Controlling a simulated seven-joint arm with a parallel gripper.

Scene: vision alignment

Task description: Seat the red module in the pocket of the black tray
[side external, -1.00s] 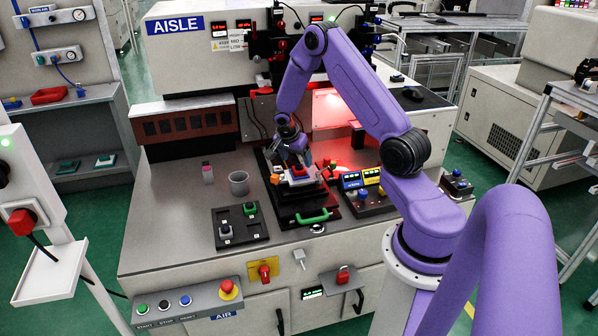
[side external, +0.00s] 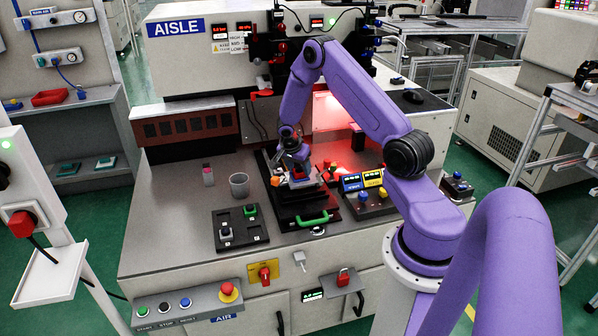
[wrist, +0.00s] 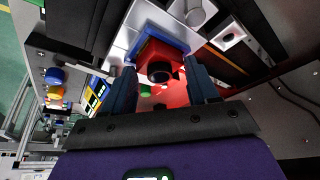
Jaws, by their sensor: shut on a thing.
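The red module (wrist: 165,62) has a dark round lens-like part and sits between the two fingers of my gripper (wrist: 162,88) in the wrist view. My gripper is shut on it. A blue piece (wrist: 150,50) shows directly behind the module; I cannot tell whether they touch. In the side view my gripper (side external: 297,178) is over the dark fixture (side external: 286,213) at the middle of the bench, and largely hides the module. The black tray (side external: 240,241) lies flat on the bench, left of and nearer than the fixture. It holds a green piece (side external: 250,210) and a grey piece (side external: 225,232).
A grey cup (side external: 239,186) and a small pink-topped bottle (side external: 208,175) stand behind the tray. A green handle (side external: 312,217) is at the fixture's front. The bench left of the tray is clear.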

